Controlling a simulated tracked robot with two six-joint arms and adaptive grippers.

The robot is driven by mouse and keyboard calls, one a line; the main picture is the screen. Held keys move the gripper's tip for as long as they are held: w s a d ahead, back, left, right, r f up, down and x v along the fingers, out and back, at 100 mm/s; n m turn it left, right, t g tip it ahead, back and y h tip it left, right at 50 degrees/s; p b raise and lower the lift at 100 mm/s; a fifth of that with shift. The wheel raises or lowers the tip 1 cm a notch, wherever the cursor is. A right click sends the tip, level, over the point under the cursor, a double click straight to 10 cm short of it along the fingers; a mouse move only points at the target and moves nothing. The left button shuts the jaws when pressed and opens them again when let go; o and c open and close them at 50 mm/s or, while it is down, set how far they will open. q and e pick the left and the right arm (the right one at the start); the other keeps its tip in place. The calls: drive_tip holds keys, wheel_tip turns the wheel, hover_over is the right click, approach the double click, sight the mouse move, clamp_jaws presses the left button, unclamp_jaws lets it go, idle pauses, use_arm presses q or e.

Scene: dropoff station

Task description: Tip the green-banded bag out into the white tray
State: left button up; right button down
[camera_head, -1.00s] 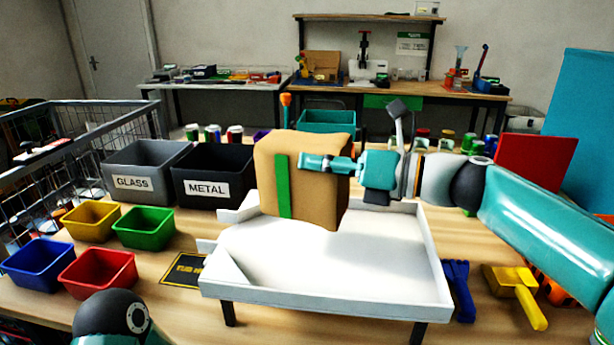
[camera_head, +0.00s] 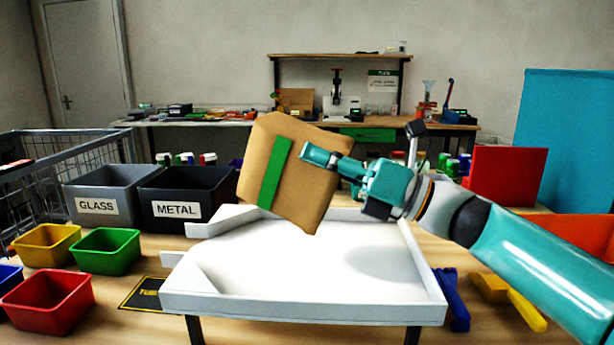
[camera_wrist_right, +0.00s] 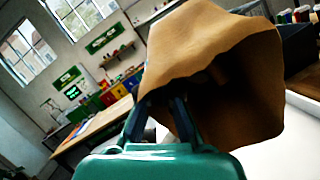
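The brown bag with a green band (camera_head: 288,172) is held above the back left part of the white tray (camera_head: 300,303), tilted, its top leaning left. My right gripper (camera_head: 310,155) is shut on the bag's right side. In the right wrist view the bag (camera_wrist_right: 225,85) fills the upper right, with a dark open mouth facing the camera, and the gripper fingers (camera_wrist_right: 160,118) reach its edge. The bag's contents are hidden in shadow. The tray's visible floor looks empty. My left gripper is not in view.
A grey GLASS bin (camera_head: 100,195) and a black METAL bin (camera_head: 180,198) stand left of the tray. Small coloured bins, such as the green one (camera_head: 105,251), sit nearer. A blue brush (camera_head: 452,298) and a yellow scoop (camera_head: 508,300) lie to the right.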

drive_tip(key=shift+s+d+f+y+b, duration=0.15)
drive_tip(key=shift+d+y+b, duration=0.5)
drive_tip(key=shift+b, duration=0.4)
drive_tip(key=shift+s+d+r+t+y+b, duration=0.1)
drive_tip(key=shift+d+r+t+y+b, duration=0.2)
drive_tip(key=shift+d+b, duration=0.25)
drive_tip(key=shift+a, duration=0.1)
wheel_tip(320, 180, up, 9)
drive_tip(key=p, duration=1)
drive_tip(key=shift+r, duration=0.1)
